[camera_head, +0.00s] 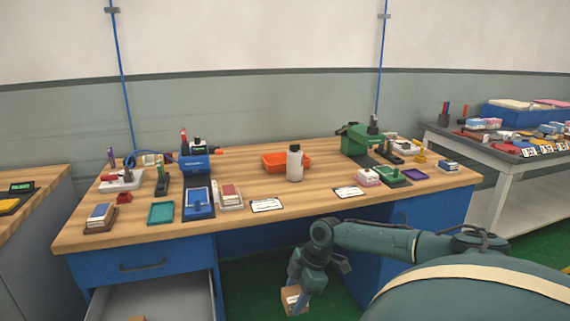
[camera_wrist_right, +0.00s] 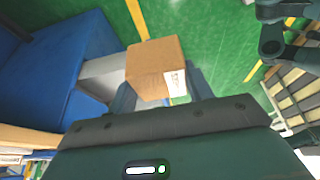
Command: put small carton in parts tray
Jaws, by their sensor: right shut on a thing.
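The small carton (camera_head: 293,301) is a brown cardboard box with a white label. My right gripper (camera_head: 297,288) is shut on it and holds it in the air in front of the workbench, below the level of its top. In the right wrist view the carton (camera_wrist_right: 157,68) sits between the fingers, over the green floor. An orange tray (camera_head: 271,167) lies at the middle back of the bench, partly hidden by a white bottle (camera_head: 294,164). A flat teal tray (camera_head: 161,213) lies at the front left. I cannot tell which is the parts tray. My left gripper is not in view.
The wooden bench (camera_head: 325,178) has crowded left and right ends, with clear wood around the middle. White label cards (camera_head: 266,205) lie near its front edge. A drawer (camera_head: 160,299) stands open at lower left. Another loaded table (camera_head: 513,160) stands at right.

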